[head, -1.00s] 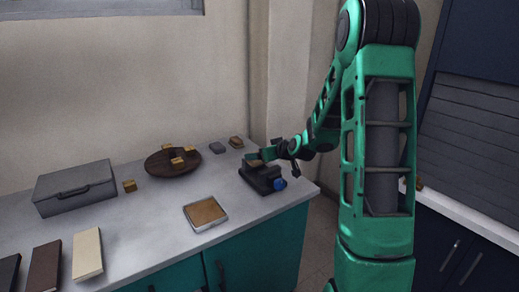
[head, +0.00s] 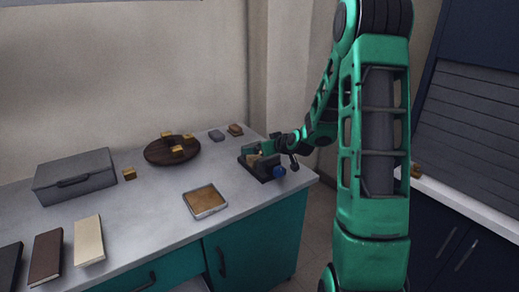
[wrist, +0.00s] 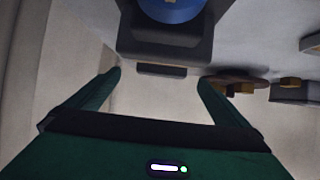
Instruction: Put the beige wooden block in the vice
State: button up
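A dark grey vice (head: 258,172) with a blue knob (head: 279,171) stands at the right end of the worktop. It also shows at the top of the wrist view (wrist: 165,45), blue knob (wrist: 172,8) uppermost. A small beige wooden block (head: 253,160) shows at the vice's jaws in the head view; how deep it sits cannot be told. My gripper (head: 260,148) is just above and behind the vice. In the wrist view its fingers (wrist: 160,80) are spread apart with nothing between them. The block is not clearly visible there.
A square tray (head: 222,206), a round wooden plate (head: 150,156) with small blocks, and a grey case (head: 75,188) stand on the worktop (head: 150,220). Cream (head: 88,241), brown (head: 46,257) and black slabs lie front left. Small blocks (head: 236,130) lie at the back.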

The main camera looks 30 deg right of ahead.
jog(key=v, duration=1)
jog(key=shift+s+r, duration=0.15)
jog(key=shift+s, duration=0.15)
dwell(0.4)
